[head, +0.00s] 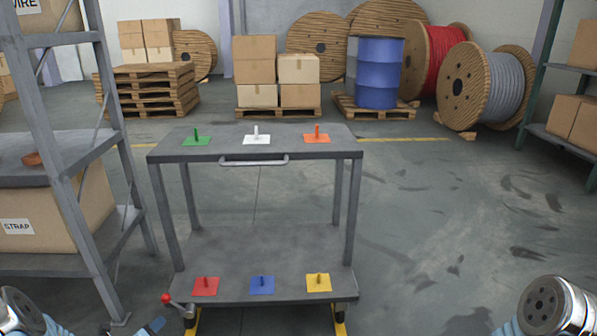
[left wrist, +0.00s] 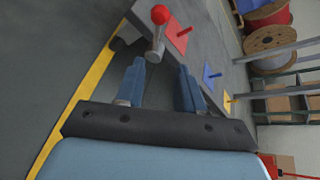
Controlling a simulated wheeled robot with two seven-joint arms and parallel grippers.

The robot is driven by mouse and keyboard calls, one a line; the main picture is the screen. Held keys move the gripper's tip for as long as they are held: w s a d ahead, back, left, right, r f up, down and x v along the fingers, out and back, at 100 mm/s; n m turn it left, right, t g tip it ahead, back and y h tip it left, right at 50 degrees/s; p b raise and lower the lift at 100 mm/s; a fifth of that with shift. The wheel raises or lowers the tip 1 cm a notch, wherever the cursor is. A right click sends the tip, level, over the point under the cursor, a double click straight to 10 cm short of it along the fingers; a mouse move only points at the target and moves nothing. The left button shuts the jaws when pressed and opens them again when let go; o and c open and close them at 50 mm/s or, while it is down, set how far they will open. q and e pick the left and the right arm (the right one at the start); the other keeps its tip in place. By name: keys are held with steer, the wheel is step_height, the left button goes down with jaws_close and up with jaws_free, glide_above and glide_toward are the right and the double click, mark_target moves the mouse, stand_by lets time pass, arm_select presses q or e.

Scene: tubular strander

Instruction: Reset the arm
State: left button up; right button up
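My left gripper (left wrist: 160,68) shows two blue fingers in the left wrist view, spread apart with nothing between them. A lever with a red ball knob (left wrist: 160,14) stands just beyond the fingertips, apart from them as far as I can tell. In the head view the same red knob (head: 166,298) is at the front left corner of the cart's lower shelf (head: 260,248). Only a blue bit of my left gripper (head: 152,328) shows at the bottom edge there. My right arm shows at the bottom right, but its gripper fingers are not visible.
The grey cart's top (head: 225,150) holds green, white and orange pegged plates. Its lower shelf holds red, blue and yellow ones. A metal rack (head: 72,165) stands close on the left, another rack (head: 570,130) on the right. Floor right of the cart is clear.

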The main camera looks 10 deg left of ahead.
arm_select(q)
steer(key=d+f+m+g+h, duration=0.3)
steer(key=d+m+h, duration=0.35)
steer(key=d, duration=0.95)
steer(key=s+d+n+g+p, duration=0.1)
steer(key=s+d+n+g, duration=0.2)
steer(key=s+d+n, duration=0.3)
steer(key=s+d+n+g+p, duration=0.1)
steer(key=s+d+n+g, duration=0.2)
steer(key=d+n, duration=0.7)
steer(key=s+d+n+g+p, duration=0.1)
steer(key=s+d+n+g, duration=0.2)
steer(key=s+d+n, duration=0.5)
steer(key=n+y, duration=0.1)
steer(key=n, duration=0.9)
steer(key=shift+s+d+n, duration=0.25)
steer(key=shift+s+n, duration=0.1)
steer(key=shift+o, duration=0.3)
